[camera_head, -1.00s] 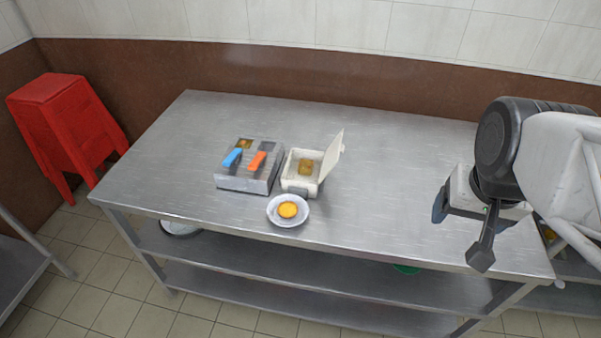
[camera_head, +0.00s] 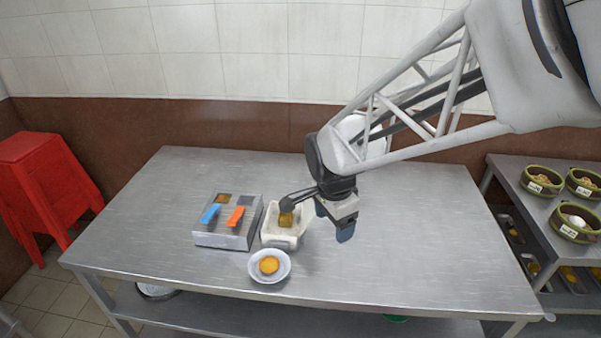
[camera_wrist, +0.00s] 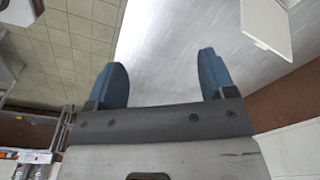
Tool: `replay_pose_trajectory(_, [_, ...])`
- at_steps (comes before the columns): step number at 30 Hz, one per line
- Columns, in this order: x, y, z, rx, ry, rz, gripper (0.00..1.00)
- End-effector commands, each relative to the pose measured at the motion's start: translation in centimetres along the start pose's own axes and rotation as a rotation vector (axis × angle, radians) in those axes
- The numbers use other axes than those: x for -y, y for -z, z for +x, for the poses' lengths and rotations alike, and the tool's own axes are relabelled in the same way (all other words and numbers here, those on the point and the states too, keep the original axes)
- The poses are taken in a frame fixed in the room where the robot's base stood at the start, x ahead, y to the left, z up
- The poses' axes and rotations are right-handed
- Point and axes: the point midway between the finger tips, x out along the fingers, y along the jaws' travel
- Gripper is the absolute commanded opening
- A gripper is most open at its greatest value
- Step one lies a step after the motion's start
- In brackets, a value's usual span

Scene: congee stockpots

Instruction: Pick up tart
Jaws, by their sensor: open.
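A round golden-yellow tart (camera_head: 269,265) lies on a small white plate (camera_head: 254,275) near the front edge of the steel table. My gripper (camera_head: 334,220) is in the air to the right of the plate and above the table. It is open and empty. The tart is not seen in the wrist view.
A white open box (camera_head: 283,239) with a yellow-brown piece in it stands just behind the plate. A grey two-slot device (camera_head: 228,240) with blue and orange handles is left of it. The right of the table (camera_head: 430,245) is clear. Green bowls (camera_head: 575,225) stand on a right-hand table.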

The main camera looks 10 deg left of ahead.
Motion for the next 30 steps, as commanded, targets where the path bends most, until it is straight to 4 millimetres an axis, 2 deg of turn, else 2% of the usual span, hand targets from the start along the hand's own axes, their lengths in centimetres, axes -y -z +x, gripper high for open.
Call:
replay_pose_trajectory(6, [4.9, -3.9, 3.9, -0.004, -0.038, 0.189, 0.76])
replay_pose_trajectory(15, [10.2, -9.9, 9.5, -0.031, -0.076, 0.450, 0.76])
replay_pose_trajectory(21, [12.0, -12.7, 12.1, -0.048, -0.088, 0.568, 0.76])
replay_pose_trajectory(30, [12.5, -13.7, 12.9, -0.054, -0.090, 0.609, 0.76])
